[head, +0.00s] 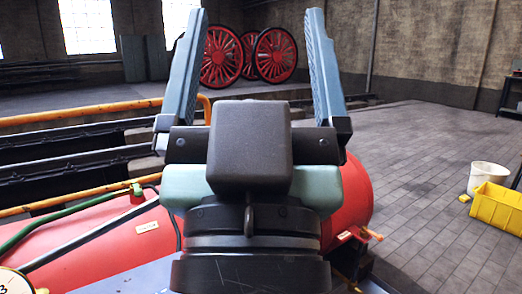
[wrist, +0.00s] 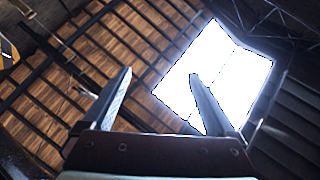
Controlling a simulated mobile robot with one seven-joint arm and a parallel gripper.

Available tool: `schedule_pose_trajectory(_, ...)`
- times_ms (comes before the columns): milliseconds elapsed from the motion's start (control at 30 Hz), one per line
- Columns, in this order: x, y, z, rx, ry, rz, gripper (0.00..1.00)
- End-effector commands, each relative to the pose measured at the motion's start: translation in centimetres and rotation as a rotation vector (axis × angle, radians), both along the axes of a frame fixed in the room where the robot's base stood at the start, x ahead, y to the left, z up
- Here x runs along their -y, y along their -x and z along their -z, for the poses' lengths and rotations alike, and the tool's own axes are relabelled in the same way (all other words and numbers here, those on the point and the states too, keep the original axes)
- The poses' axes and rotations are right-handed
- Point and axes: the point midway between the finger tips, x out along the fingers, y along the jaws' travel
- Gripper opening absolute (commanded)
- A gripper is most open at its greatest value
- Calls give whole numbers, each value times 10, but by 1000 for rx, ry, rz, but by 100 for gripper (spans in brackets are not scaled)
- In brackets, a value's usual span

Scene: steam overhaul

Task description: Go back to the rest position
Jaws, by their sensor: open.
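My gripper (head: 252,75) stands upright in the middle of the head view, with its two blue-grey fingers pointing up and spread wide apart. It is open, and nothing is between the fingers. In the wrist view, my gripper (wrist: 160,95) points up at the wooden roof (wrist: 130,55) and a bright skylight (wrist: 215,75). The gripper body hides part of the red tank behind it.
A red tank (head: 95,245) with a green hose (head: 60,220) lies behind and left of my arm. Orange rails (head: 80,115) run at the left. A yellow crate (head: 497,208) and a white bucket (head: 487,178) stand at the right. Red spoked wheels (head: 222,57) stand at the back.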

Motion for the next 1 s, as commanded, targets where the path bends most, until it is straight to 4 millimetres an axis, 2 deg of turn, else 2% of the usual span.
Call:
schedule_pose_trajectory(33,4,15,-21,52,2,0,92)
schedule_pose_trajectory(67,6,21,-31,73,4,0,92)
schedule_pose_trajectory(100,4,16,-44,55,6,-1,92)
schedule_pose_trajectory(367,4,15,-103,50,5,-1,92)
schedule_pose_trajectory(1000,3,14,-303,48,4,-3,92)
